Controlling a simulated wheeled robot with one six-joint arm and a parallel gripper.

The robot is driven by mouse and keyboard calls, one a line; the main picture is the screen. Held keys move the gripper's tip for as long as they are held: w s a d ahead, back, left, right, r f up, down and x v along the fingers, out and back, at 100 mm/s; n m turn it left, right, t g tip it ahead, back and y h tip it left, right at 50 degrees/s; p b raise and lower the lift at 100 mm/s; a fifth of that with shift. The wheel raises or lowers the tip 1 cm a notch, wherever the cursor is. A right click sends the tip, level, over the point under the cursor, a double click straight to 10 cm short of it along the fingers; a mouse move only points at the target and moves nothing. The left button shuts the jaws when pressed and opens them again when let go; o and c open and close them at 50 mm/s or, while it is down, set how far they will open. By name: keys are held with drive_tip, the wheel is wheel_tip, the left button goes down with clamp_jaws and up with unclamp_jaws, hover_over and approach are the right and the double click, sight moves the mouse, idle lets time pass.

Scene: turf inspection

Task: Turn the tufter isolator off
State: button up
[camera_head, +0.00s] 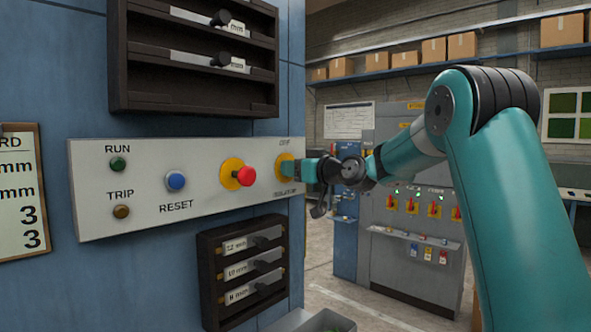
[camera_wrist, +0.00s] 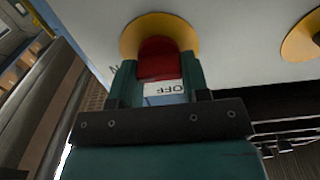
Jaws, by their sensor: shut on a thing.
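The tufter isolator is a red knob on a yellow round plate (camera_head: 283,163) at the right end of the white control panel (camera_head: 130,205). In the wrist view the red knob (camera_wrist: 158,57) sits in front of its yellow plate (camera_wrist: 133,30). My gripper (camera_head: 312,172) reaches the isolator from the right. In the wrist view my gripper (camera_wrist: 160,72) has a finger on each side of the red knob and is shut on it. An upside-down OFF label (camera_wrist: 165,89) shows between the fingers. The knob's pointing is hard to tell.
Beside the isolator is a red mushroom button (camera_head: 245,176) on a yellow plate. Further left are a blue reset button (camera_head: 176,181), a green run lamp (camera_head: 118,164) and an amber trip lamp (camera_head: 121,211). Dark racks (camera_head: 195,60) sit above and below. A grey cabinet (camera_head: 410,245) stands behind.

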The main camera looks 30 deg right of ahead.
drive_tip(key=shift+f+b, duration=0.15)
drive_tip(key=shift+b, duration=0.2)
drive_tip(key=n+b, duration=0.1)
drive_tip(key=b, duration=0.2)
drive_tip(key=n+b, duration=0.1)
drive_tip(key=b, duration=0.2)
drive_tip(key=shift+f+n, duration=0.3)
drive_tip(key=n+b, duration=0.5)
drive_tip(key=b, duration=0.3)
drive_tip(key=shift+a+b, duration=0.1)
drive_tip(key=shift+b, duration=0.25)
drive_tip(key=n+b, duration=0.4)
drive_tip(key=n, duration=0.1)
drive_tip(key=shift+r, duration=0.1)
drive_tip(key=n+b, duration=0.3)
drive_tip(key=n, duration=0.2)
drive_tip(key=shift+r+b, duration=0.1)
drive_tip(key=shift+b, duration=0.2)
drive_tip(key=shift+a, duration=0.1)
drive_tip(key=o, duration=0.9)
drive_tip(key=shift+s, duration=0.1)
